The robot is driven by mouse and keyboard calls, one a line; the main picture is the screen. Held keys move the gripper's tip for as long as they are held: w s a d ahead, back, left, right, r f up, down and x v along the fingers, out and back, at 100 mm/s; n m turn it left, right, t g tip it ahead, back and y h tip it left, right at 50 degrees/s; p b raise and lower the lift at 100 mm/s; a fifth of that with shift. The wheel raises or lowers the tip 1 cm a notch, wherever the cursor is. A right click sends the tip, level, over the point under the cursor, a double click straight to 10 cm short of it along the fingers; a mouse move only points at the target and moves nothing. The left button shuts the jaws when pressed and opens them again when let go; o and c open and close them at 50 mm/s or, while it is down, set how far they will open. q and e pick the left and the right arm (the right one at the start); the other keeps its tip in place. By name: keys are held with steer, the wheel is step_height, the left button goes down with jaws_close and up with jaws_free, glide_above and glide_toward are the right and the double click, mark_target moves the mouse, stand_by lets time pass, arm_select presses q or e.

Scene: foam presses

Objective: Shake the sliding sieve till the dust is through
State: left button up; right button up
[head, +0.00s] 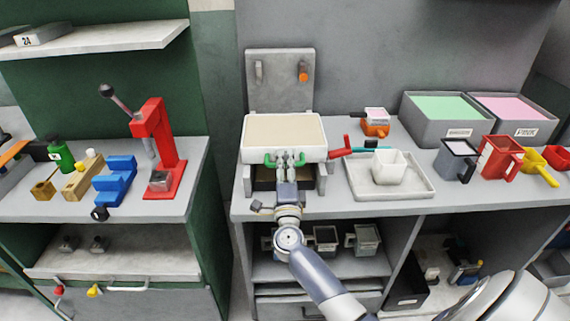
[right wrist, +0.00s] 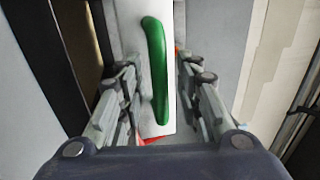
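The sliding sieve (head: 284,121) is a white frame with a flat beige surface, level on a grey stand (head: 322,180). Its green handle (head: 270,161) is on the front side, partly hidden by my gripper. My right gripper (head: 288,160) is at this handle. In the right wrist view the green handle (right wrist: 156,70) lies between the two fingers (right wrist: 160,100), with a gap visible on each side, so the gripper looks open around it. I cannot tell from here whether the beige layer is dust or mesh. My left gripper is out of view.
A red lever (head: 346,149) sticks out right of the sieve. A white cup (head: 388,168) stands on a pale tray (head: 425,187). A back plate (head: 280,85) rises behind the sieve. A red press (head: 155,135) stands on the left bench, across a gap.

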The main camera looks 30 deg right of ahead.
jaws_close()
steer(key=x, duration=0.3)
steer(key=f+b+x, duration=0.1)
steer(key=x, duration=0.2)
steer(key=b+x, duration=0.1)
steer(key=x, duration=0.1)
steer(key=shift+w+d+f, duration=0.25)
steer(key=shift+w+f, duration=0.1)
steer(key=shift+w, duration=0.2)
jaws_free()
steer(key=v, duration=1.2)
steer(key=shift+d, duration=0.1)
